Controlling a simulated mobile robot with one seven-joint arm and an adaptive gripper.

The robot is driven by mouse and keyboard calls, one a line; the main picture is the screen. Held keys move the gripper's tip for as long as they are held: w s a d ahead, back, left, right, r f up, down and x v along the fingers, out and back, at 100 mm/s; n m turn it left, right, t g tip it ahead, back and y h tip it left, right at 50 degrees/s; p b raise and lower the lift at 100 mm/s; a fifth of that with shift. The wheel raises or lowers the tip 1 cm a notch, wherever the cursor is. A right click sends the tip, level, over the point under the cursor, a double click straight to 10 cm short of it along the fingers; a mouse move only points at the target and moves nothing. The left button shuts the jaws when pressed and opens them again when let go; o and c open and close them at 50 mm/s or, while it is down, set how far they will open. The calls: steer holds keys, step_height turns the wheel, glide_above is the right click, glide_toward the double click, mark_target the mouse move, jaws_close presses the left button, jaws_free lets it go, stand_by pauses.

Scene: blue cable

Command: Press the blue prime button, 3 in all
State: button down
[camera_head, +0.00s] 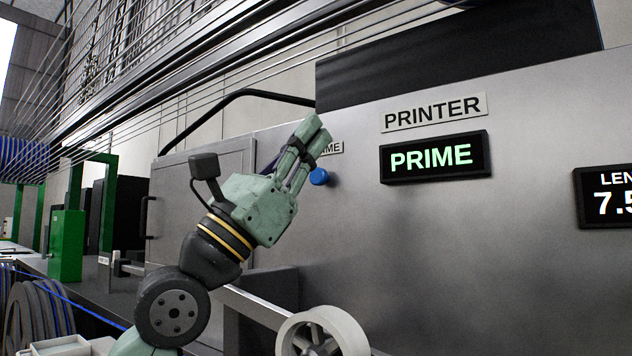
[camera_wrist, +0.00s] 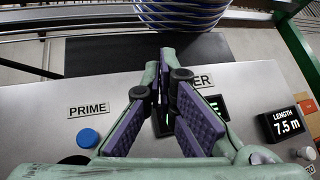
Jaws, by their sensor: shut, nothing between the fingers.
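The blue prime button (camera_head: 319,177) stands out from the grey metal printer panel, below a small PRIME label (camera_head: 335,147) that my gripper partly covers. In the wrist view the button (camera_wrist: 88,138) is at lower left, under the full PRIME label (camera_wrist: 88,109), and clear of my fingers. My gripper (camera_head: 312,128) is shut and empty, its fingers pointing up and right. In the head view its tips are above the button; any gap in depth is hard to judge. In the wrist view the fingertips (camera_wrist: 166,62) reach past the label's right side.
A black display (camera_head: 435,157) reads PRIME in green, under a PRINTER sign (camera_head: 434,112). Another display (camera_head: 606,197) at right reads LENGTH 7.5 m in the wrist view. A white wheel (camera_head: 322,332) is below. Blue cable coils (camera_wrist: 182,12) lie beyond the panel.

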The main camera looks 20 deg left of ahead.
mark_target(319, 176)
steer(key=w+a+f+m+t+y, duration=0.1)
steer(key=w+a+m+t+y, duration=0.1)
steer(key=m+y, duration=0.4)
steer(key=w+a+f+m+t+y+b, duration=0.1)
steer(key=w+a+m+t+y, duration=0.2)
steer(key=y, duration=0.7)
steer(key=a+m+t, duration=0.2)
steer(key=a+m, duration=0.1)
steer(key=a, duration=0.1)
steer(key=shift+a+t+y, duration=0.2)
steer(key=shift+t+y, duration=0.1)
steer(key=shift+y, duration=0.1)
steer(key=shift+w+f, duration=0.1)
steer(key=w+d+p, duration=0.1)
steer(key=w+d, duration=0.2)
steer(key=w, duration=0.5)
steer(key=shift+w, duration=0.15)
steer(key=shift+w+d, duration=0.1)
steer(key=shift+w+d, duration=0.1)
steer(key=shift+w, duration=0.2)
